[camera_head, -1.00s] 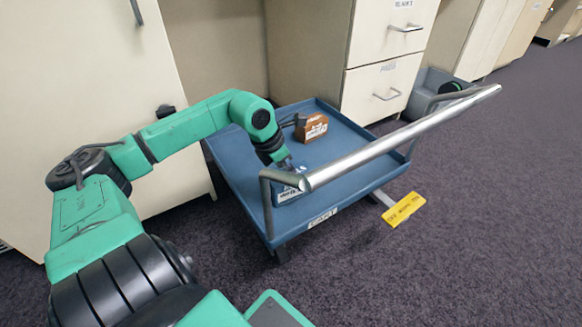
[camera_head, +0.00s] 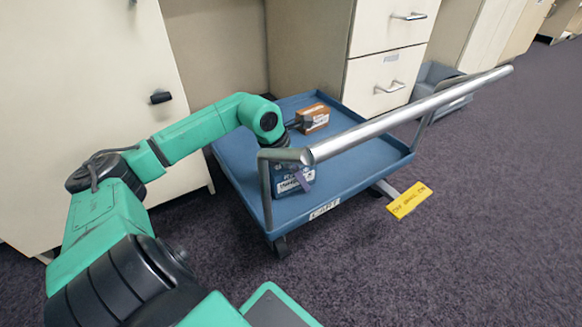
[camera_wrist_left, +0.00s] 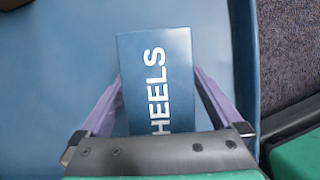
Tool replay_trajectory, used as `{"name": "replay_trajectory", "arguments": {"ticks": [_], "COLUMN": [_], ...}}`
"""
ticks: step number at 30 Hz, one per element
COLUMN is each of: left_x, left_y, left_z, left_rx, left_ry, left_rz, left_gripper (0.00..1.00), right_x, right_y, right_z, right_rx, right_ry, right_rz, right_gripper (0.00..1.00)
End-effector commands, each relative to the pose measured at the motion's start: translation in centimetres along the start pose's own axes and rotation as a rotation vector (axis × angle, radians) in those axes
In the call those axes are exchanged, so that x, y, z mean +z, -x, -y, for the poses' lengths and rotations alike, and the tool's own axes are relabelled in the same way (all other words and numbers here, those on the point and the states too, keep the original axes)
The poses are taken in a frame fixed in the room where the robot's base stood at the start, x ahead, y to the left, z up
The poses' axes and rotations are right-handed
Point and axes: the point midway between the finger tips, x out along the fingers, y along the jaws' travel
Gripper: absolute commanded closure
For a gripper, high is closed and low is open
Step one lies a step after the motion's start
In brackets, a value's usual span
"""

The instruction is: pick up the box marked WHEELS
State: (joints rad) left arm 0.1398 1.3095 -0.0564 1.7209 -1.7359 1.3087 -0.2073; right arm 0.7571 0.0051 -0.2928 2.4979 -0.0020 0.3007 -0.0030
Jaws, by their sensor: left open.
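A blue box (camera_head: 288,172) sits upright on the blue cart bed (camera_head: 358,172), near its front left corner. In the left wrist view the same box (camera_wrist_left: 183,60) shows white letters reading HEELS, with the start of the word hidden by the gripper. My left gripper (camera_wrist_left: 157,78) is open, its purple fingers on either side of the box. I cannot tell whether they touch it. In the head view part of the gripper is hidden behind the cart's handle. My right gripper is not in view.
The cart's metal handle (camera_head: 410,113) crosses in front of the bed. An orange-brown box (camera_head: 315,118) lies farther back on the cart. Cream drawers (camera_head: 388,80) stand behind. A yellow tag (camera_head: 409,200) is by the cart's right side. Open carpet lies right.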

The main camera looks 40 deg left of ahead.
Motion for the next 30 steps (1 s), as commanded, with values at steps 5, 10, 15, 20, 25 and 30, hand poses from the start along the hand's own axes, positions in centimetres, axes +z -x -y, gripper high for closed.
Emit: {"name": "replay_trajectory", "arguments": {"ticks": [5, 10, 15, 20, 25, 30], "left_x": [-0.1, -0.1, -0.1, 0.0, 0.3, 1.7], "left_y": [-0.1, -0.1, -0.1, -0.1, 0.5, 4.0], "left_z": [0.0, 0.0, 0.0, 0.0, 0.0, -0.1], "left_rx": [0.000, 0.000, 0.000, 0.000, -0.001, 0.004], "left_ry": [0.000, 0.000, 0.000, 0.000, 0.000, -0.002], "left_rz": [0.000, 0.000, 0.000, 0.001, 0.003, 0.002], "left_gripper": [0.00, 0.27, 0.92, 0.93, 0.93, 0.93], "right_x": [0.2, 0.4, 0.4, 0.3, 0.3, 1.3], "right_y": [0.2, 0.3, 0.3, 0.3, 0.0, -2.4], "right_z": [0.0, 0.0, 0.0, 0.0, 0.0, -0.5], "right_rx": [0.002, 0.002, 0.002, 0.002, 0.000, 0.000], "right_ry": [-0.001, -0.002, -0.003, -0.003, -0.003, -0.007], "right_rz": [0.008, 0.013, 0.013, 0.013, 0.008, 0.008], "right_gripper": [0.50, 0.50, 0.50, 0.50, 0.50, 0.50]}}
